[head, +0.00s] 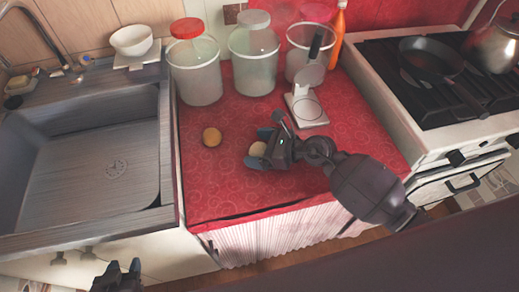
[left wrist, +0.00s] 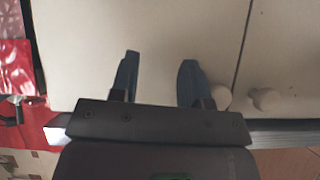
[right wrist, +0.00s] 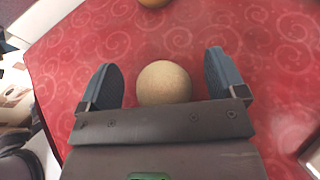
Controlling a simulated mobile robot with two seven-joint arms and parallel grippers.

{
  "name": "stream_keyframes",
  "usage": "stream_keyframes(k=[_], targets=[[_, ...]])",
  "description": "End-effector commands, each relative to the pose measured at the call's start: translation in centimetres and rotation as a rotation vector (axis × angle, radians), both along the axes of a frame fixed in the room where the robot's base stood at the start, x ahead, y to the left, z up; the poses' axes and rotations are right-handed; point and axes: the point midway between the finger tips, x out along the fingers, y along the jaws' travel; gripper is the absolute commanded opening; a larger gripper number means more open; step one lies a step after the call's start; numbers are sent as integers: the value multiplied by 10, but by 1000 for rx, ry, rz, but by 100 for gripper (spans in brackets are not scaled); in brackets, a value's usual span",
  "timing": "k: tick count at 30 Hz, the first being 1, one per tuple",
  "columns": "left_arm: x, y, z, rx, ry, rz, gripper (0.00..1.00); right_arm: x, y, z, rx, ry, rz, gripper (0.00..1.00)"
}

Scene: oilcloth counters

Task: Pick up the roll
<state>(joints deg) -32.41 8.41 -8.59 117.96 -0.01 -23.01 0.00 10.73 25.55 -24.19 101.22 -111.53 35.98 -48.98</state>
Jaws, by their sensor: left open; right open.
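Two round bread rolls lie on the red patterned oilcloth (head: 230,185). One browner roll (head: 212,137) lies to the left, clear of both grippers; its edge also shows at the top of the right wrist view (right wrist: 153,2). The other, paler roll (head: 257,149) is partly hidden by my right gripper (head: 259,147). In the right wrist view the paler roll (right wrist: 164,83) sits between the two open fingers, with a gap on each side. My left gripper (head: 126,268) is open and empty, low in front of the cabinet; the left wrist view (left wrist: 157,80) shows cabinet doors beyond its fingers.
A grey sink (head: 90,165) is at the left, with a white bowl (head: 131,40) on a scale behind it. A stove with a pan (head: 430,60) is at the right.

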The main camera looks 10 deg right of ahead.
Motion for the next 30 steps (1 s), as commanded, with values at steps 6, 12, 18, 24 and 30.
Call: stream_keyframes(k=[6, 12, 18, 24, 30], targets=[[1, 0, 1, 1, -3, -1, 43, 0, 0, 0, 0, 0, 0, 70], [0, 0, 0, 1, -2, -1, 43, 0, 0, 0, 1, -1, 0, 39], [-3, 1, -3, 1, 7, 1, 43, 0, 0, 1, 1, -1, 0, 37], [-5, 1, 1, 1, 6, 4, 43, 0, 0, 13, 1, -4, 1, 37], [0, 2, 18, 2, -18, 4, 43, 1, 0, 53, 1, -11, 2, 37]])
